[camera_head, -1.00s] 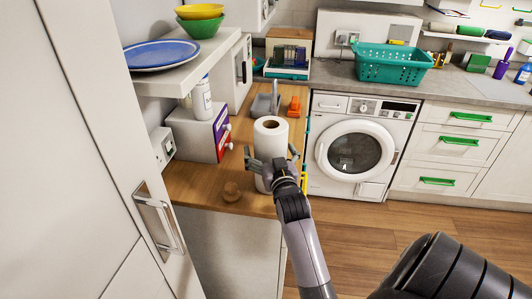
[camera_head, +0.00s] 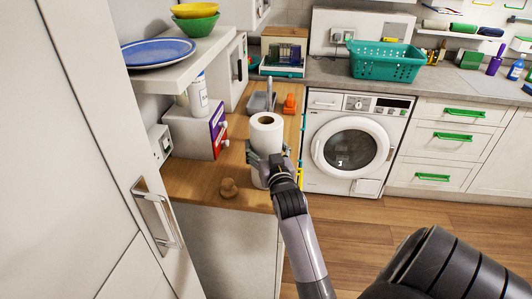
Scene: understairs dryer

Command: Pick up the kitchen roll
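The white kitchen roll (camera_head: 266,131) stands upright near the front right edge of the wooden worktop (camera_head: 200,179). My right gripper (camera_head: 268,158) is at its near side, with fingers closed in against both sides of the roll at about mid-height. The gripper and wrist hide part of the roll's lower front. The roll's base seems to be at the worktop; a lift cannot be made out. My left gripper is not in view.
A small wooden knob-like object (camera_head: 229,188) is left of the roll. A purple-and-red box (camera_head: 217,130) stands behind left, under a shelf (camera_head: 200,57) with plates and bowls. Grey (camera_head: 262,102) and orange (camera_head: 290,104) items lie behind the roll. The washing machine (camera_head: 352,146) is right.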

